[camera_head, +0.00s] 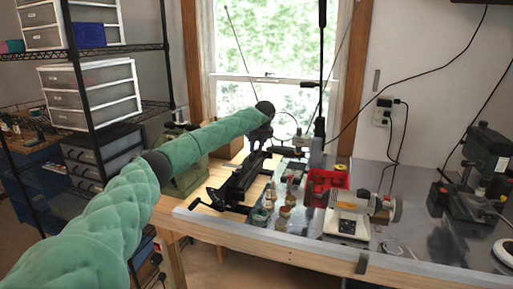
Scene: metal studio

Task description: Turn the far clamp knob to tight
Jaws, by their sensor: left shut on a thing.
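My left arm comes in from the left in a green sleeve. My left gripper (258,143) is at the far end of the black clamp device (238,184), which lies lengthwise on the left part of the workbench (300,250). The gripper is shut at the far clamp knob, which is mostly hidden by the fingers and too small to make out. A black handle (226,202) sticks out at the near end of the clamp device. My right gripper is not in view.
A dark machine (480,170) is at the far right. A wire shelf (85,100) with drawers stands left. A window is behind.

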